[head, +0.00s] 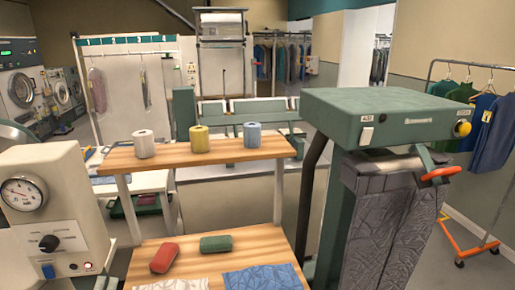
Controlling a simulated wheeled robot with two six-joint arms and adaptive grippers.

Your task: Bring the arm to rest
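Neither of my grippers and neither of my arms shows in the head view. The garment rail (473,62) stands at the right. Dark green and blue garments hang on it, among them a blue one (497,133) with a small yellow tag. The rail has an orange wheeled base (466,245).
A wooden two-level shelf (190,155) stands in front, with white, yellow and blue spools on top and red and green blocks below. A green press (387,112) with grey trousers (385,215) stands at right, a gauge machine (55,210) at left. Floor shows beside the rail.

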